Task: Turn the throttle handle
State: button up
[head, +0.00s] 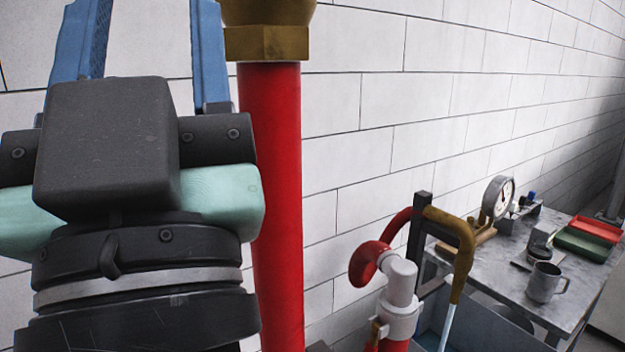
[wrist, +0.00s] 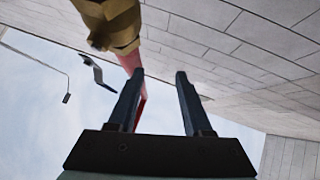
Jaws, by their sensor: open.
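My gripper (head: 145,12) is at the upper left of the head view, its two blue fingers pointing up, apart and empty. In the wrist view the fingers (wrist: 160,76) also stand apart with nothing gripped between them. A red vertical pipe (head: 272,190) stands to the right of my gripper in the head view. A brass fitting (head: 265,42) tops it, and this shows at the upper left of the wrist view (wrist: 110,22). A bent blue-grey piece (wrist: 92,68) appears left of the fingers there. I cannot tell which part is the throttle handle.
A white-tiled wall (head: 430,80) runs behind. At lower right are a red and white hose fitting (head: 400,285), a brown curved pipe (head: 460,240) and a grey table (head: 500,260) with a gauge (head: 497,197), a mug (head: 545,283) and red and green trays (head: 585,245).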

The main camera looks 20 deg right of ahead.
dwell(0.3)
jog(key=w+a+f+n+g+y+p, duration=0.1)
jog(key=w+a+f+g+y+p, duration=0.15)
jog(key=f, duration=0.55)
jog(key=w+a+f+n+g+y+p, duration=0.1)
jog(key=a+f+g+y, duration=0.1)
jog(key=a+f, duration=0.35)
jog(key=w+a+f+n+g+y+p, duration=0.1)
jog(key=a+f+g+y+p, duration=0.1)
jog(key=f, duration=0.8)
jog(key=s+f+n+g+p, duration=0.1)
jog(key=s+f+g+p, duration=0.1)
jog(key=s+f, duration=0.55)
jog(key=s+f+g+p, duration=0.15)
jog(key=s+f, duration=0.25)
jog(key=f, duration=0.7)
jog(key=shift+g, duration=0.3)
jog(key=p+x, duration=0.1)
jog(key=x, duration=0.3)
jog(key=p+x, duration=0.1)
jog(key=x, duration=0.3)
jog(key=p+x, duration=0.1)
jog(key=x, duration=0.4)
jog(key=shift+w+d+f+p, duration=0.1)
jog(key=shift+d+f+p, duration=0.05)
jog(key=shift+d+p, duration=0.2)
grip_shut()
